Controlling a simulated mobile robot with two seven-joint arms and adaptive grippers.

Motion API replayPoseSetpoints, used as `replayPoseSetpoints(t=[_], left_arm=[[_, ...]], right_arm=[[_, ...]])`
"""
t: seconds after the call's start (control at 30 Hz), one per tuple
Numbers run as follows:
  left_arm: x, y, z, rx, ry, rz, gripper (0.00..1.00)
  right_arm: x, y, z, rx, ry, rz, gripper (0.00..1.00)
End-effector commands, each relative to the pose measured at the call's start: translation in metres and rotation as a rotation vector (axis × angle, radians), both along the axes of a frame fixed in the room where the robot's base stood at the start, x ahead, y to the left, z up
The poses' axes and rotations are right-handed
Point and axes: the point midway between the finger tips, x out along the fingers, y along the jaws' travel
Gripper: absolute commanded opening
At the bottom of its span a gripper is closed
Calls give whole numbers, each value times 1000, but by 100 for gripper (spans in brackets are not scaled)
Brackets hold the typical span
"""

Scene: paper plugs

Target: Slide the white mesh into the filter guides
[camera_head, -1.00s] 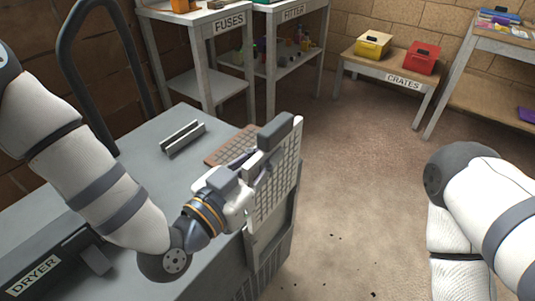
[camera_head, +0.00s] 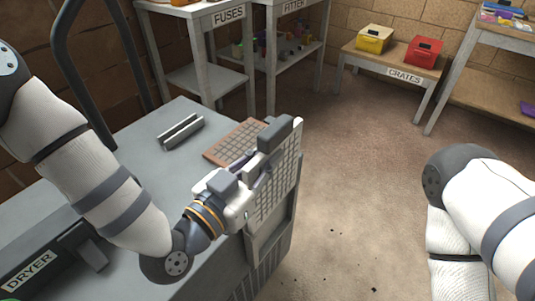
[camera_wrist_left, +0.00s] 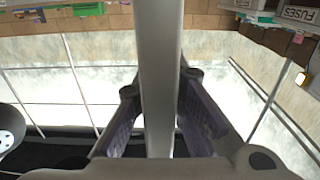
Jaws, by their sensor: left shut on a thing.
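The white mesh (camera_head: 284,172) stands upright at the right side of the grey dryer (camera_head: 150,215) in the head view. My left gripper (camera_head: 263,161) is shut on it from the left. In the left wrist view, my left gripper's dark fingers (camera_wrist_left: 158,110) close around a pale upright bar (camera_wrist_left: 158,55), which looks like the mesh's edge. A pale slotted frame (camera_head: 262,240), seemingly the filter guides, is on the dryer's side below the mesh. Whether the mesh's lower edge sits inside it is hard to tell. My right gripper is out of view; only its arm shows.
A brown mesh (camera_head: 236,140) and a grey channel piece (camera_head: 181,132) lie on the dryer top. A dark handle (camera_head: 62,60) rises behind it. Fuses shelf (camera_head: 205,20) and crates bench (camera_head: 390,68) stand at the back.

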Motion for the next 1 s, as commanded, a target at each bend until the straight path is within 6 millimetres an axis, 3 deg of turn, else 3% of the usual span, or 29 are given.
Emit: replayPoseSetpoints(t=[1.0], left_arm=[[0, 0, -23, -1, 1, 0, 0]], right_arm=[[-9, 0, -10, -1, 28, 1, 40]])
